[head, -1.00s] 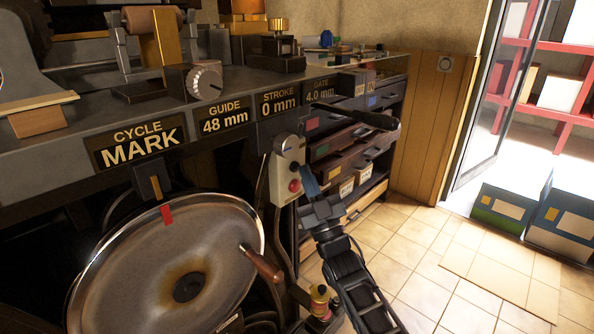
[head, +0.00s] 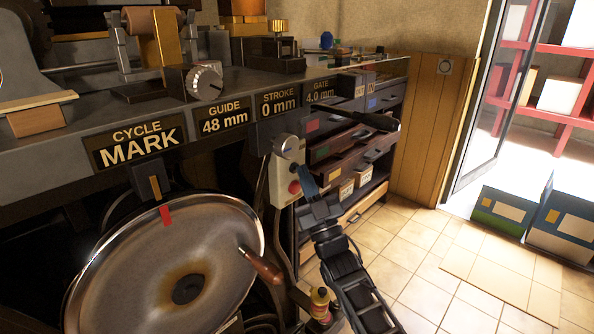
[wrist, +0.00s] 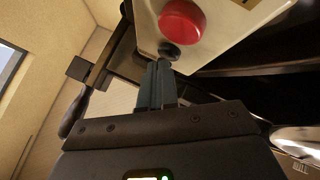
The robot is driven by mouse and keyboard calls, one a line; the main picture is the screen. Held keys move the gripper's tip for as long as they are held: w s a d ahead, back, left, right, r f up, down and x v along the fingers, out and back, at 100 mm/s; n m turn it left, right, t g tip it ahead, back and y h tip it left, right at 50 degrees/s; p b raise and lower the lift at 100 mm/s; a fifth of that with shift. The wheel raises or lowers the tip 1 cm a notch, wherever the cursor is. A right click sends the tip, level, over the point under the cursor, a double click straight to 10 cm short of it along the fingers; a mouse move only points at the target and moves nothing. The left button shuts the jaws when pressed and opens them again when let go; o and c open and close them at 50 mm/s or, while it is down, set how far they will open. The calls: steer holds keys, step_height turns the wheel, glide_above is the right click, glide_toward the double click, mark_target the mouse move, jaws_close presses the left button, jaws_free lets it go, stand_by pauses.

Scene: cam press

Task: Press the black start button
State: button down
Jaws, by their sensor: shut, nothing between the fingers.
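The black start button (wrist: 169,51) is a small round button beside the large red button (wrist: 182,21) on a pale control box. In the head view this box (head: 279,186) hangs at the press's front edge, with the black button (head: 294,169) above the red one (head: 294,187). My gripper (wrist: 157,66) is shut and empty, its blue-grey fingertips right at the black button's edge. I cannot tell whether they touch it. In the head view my gripper (head: 303,173) reaches the box from its lower right.
A grey knob (head: 289,147) tops the box. A black-handled lever (head: 373,119) sticks out above right. The large handwheel (head: 150,270) with its wooden handle (head: 262,266) is at lower left. Drawers (head: 352,148) stand behind. The tiled floor at right is open.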

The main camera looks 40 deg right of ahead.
steer(key=shift+w, duration=0.15)
stand_by(0.5)
steer(key=shift+s, duration=0.9)
steer(key=s+p, duration=0.2)
steer(key=s, duration=0.3)
steer(key=shift+d, duration=0.1)
stand_by(0.6)
